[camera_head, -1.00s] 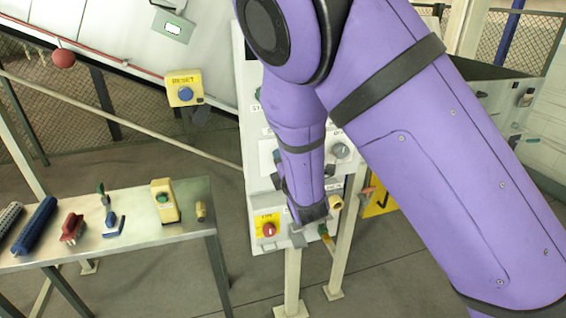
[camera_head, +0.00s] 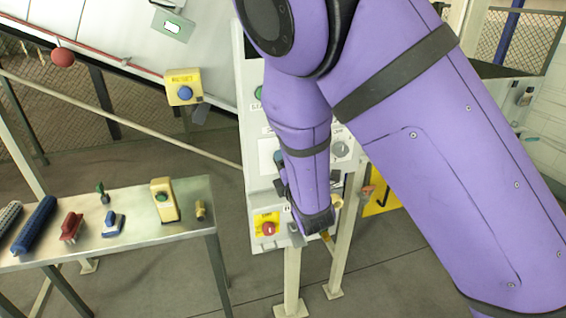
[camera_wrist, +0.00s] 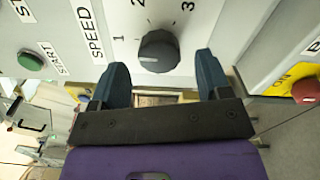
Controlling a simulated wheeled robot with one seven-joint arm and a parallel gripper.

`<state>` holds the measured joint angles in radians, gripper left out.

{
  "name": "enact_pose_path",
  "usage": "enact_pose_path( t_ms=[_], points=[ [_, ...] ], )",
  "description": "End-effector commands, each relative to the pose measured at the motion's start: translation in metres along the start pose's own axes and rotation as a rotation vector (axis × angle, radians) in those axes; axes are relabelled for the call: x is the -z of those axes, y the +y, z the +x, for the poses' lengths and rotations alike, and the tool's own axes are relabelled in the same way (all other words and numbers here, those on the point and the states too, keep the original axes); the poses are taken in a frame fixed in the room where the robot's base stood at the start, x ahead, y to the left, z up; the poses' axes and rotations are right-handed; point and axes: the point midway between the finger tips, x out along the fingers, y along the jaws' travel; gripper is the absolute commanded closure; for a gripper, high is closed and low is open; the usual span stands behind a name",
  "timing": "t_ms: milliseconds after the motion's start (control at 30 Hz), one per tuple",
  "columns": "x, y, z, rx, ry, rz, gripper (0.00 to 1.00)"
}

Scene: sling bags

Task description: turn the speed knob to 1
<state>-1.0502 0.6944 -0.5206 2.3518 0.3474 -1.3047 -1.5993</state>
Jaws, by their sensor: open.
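The speed knob (camera_wrist: 158,50) is a dark round knob on a light panel in the wrist view. The word SPEED and the numbers 1, 2 and 3 are printed around it, with 1 on its left. I cannot tell clearly which number it points to. My gripper (camera_wrist: 160,64) is open, with one dark blue finger on each side of the knob's near edge. Gaps show between the knob and both fingers, and nothing is held.
A green START button (camera_wrist: 31,60) is left of the knob and a red button (camera_wrist: 306,90) on yellow is to the right. A grey knob (camera_head: 340,149) shows beside my arm.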

Motion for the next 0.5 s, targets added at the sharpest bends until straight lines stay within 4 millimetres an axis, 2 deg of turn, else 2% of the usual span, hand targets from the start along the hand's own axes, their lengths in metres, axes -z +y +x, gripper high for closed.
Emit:
enact_pose_path(
  t_ms=[200,400,500],
  points=[
    [0.001,0.000,-0.043,0.003,0.002,0.000,0.29],
    [0.001,-0.001,-0.068,0.002,0.001,0.000,0.29],
    [0.000,0.000,-0.075,0.001,0.001,-0.001,0.29]
  ],
)
